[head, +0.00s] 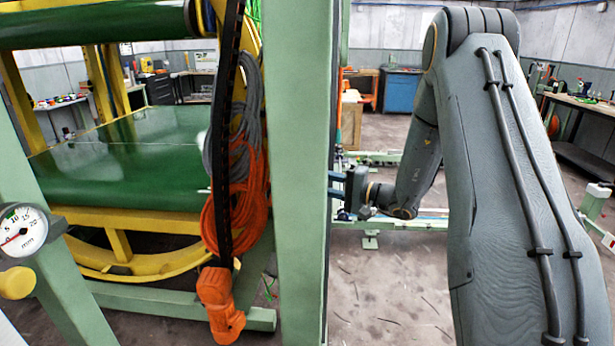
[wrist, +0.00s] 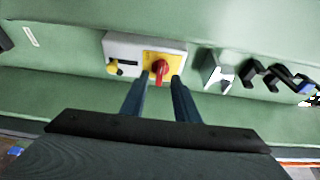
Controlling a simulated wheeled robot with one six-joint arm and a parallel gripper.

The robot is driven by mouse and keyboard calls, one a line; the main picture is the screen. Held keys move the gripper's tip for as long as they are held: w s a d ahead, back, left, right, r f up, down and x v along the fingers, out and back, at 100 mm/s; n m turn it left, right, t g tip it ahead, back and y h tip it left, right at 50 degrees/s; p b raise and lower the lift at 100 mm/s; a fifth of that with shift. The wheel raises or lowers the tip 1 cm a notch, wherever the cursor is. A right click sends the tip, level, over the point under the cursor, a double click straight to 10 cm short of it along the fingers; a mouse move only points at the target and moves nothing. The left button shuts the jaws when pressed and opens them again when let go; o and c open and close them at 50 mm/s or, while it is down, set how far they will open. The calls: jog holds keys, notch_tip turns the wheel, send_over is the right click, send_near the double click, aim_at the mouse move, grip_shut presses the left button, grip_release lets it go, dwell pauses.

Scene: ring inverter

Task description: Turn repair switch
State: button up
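The repair switch is a red rotary knob (wrist: 160,68) on a yellow plate (wrist: 176,58), mounted on a grey box (wrist: 120,45) on a green beam in the wrist view. My gripper (wrist: 163,79) is open and empty, with its two dark fingers pointing at the switch. The fingertips lie at the left and right of the red knob, close to the plate's lower edge. I cannot tell whether they touch it. In the head view my gripper (head: 338,185) is beside a green post that hides the switch.
A yellow knob (wrist: 113,67) sits left of the switch on the same box. A metal bracket (wrist: 213,72) and black hooks (wrist: 262,75) stick out to the right. In the head view, the green post (head: 303,170) and hanging orange cables (head: 222,215) stand left of my arm.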

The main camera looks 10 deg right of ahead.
jog(key=shift+p+x, duration=0.3)
jog(key=shift+x, duration=0.9)
grip_shut()
